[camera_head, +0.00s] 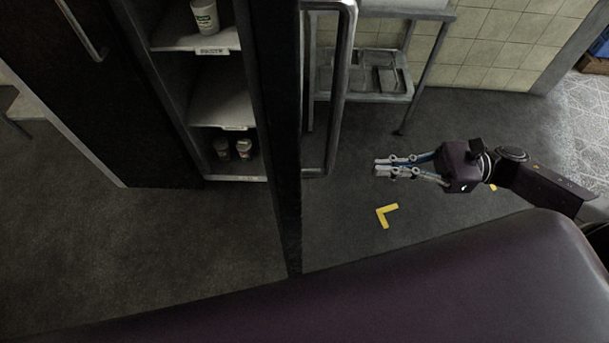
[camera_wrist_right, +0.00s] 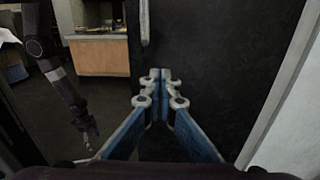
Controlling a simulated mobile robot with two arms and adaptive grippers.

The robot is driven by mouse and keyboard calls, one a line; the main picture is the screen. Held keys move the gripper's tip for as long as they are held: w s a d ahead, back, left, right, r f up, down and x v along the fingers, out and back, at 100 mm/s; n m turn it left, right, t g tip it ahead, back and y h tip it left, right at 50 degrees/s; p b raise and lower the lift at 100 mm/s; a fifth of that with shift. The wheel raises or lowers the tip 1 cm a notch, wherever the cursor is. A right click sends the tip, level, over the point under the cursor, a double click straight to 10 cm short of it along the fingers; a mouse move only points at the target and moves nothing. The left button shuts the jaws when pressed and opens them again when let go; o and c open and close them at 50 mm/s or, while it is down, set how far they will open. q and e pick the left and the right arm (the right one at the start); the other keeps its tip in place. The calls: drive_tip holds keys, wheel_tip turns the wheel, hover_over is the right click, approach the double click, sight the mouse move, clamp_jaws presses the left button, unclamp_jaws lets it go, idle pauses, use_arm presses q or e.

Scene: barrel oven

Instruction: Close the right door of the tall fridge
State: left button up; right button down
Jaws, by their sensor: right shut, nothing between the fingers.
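The tall fridge is at the left in the head view, with lit shelves (camera_head: 220,95) showing. Its right door (camera_head: 275,130) stands open and is seen nearly edge-on, with a long metal handle (camera_head: 342,95) on its right face. My right gripper (camera_head: 377,169) is to the right of this handle, apart from it, and points left. Its fingers are shut and empty. In the right wrist view, the fingertips (camera_wrist_right: 160,76) show before the dark door face (camera_wrist_right: 225,60), below the handle (camera_wrist_right: 144,22). My left gripper (camera_wrist_right: 90,132) hangs low at the left of this view, too small to read.
The fridge's dark left door (camera_head: 95,100) is shut. Cups (camera_head: 205,17) stand on the shelves. A metal table (camera_head: 365,85) stands behind the open door, near a tiled wall. A yellow corner mark (camera_head: 386,214) lies on the otherwise clear floor below my right gripper.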

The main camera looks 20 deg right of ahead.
sight(316, 171)
drive_tip(key=shift+n+g, duration=0.3)
drive_tip(key=shift+n, duration=0.1)
drive_tip(key=p+x, duration=0.1)
drive_tip(key=x, duration=0.3)
drive_tip(key=p+x, duration=0.2)
drive_tip(key=x, duration=0.2)
drive_tip(key=r+p+x, duration=0.1)
drive_tip(key=p+x, duration=0.1)
drive_tip(key=x, duration=0.3)
drive_tip(key=shift+s, duration=0.25)
drive_tip(key=shift+w+a+f, duration=0.1)
drive_tip(key=shift+a+f, duration=0.15)
drive_tip(key=shift+a, duration=0.3)
